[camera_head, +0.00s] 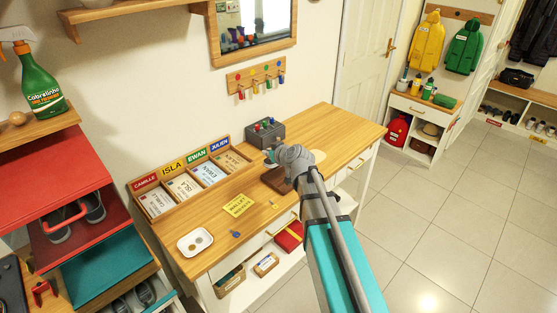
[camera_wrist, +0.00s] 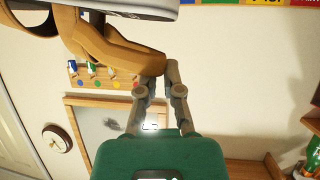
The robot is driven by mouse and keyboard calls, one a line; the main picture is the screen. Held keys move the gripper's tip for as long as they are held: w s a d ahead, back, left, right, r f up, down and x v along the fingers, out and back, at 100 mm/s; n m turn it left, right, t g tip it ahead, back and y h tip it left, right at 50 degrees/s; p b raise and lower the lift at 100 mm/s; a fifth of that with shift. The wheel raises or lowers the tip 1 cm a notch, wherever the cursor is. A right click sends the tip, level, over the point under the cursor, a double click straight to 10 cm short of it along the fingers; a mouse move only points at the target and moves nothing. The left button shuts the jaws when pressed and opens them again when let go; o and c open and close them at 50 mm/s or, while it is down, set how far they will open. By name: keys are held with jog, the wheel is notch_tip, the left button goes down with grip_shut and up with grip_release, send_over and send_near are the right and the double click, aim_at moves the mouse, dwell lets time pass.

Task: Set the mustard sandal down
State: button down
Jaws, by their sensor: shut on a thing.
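In the wrist view, my gripper (camera_wrist: 164,72) is shut on the mustard sandal (camera_wrist: 112,50), at the strap end. The sandal's mustard straps curve up and left, and a pale grey band, perhaps its sole, crosses the top edge. The view cuts off the rest of it. In the head view, my arm reaches over the wooden table (camera_head: 347,130). There its grey wrist covers the gripper's fingers, and I cannot make out the sandal. I cannot tell whether the sandal touches any surface.
The table holds a name-labelled sorter (camera_head: 190,178), a dark grey box with coloured knobs (camera_head: 265,133), a white dish (camera_head: 195,242), a yellow card (camera_head: 239,204) and a dark brown item (camera_head: 276,180) partly behind my arm. Red shelving (camera_head: 75,172) stands left. The tiled floor (camera_head: 450,220) at right is clear.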

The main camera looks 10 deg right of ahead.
jog(key=shift+s+a+n, duration=0.65)
jog(key=shift+s+n, duration=0.05)
jog(key=shift+n, duration=0.3)
jog(key=w+a+f+b, duration=0.1)
jog(key=w+f+b, duration=0.8)
jog(key=w, duration=0.4)
jog(key=shift+a, duration=0.35)
jog(key=shift+w+f+b, duration=0.4)
jog(key=shift+f+b, duration=0.4)
jog(key=shift+b, duration=0.05)
jog(key=shift+f+b, duration=1.2)
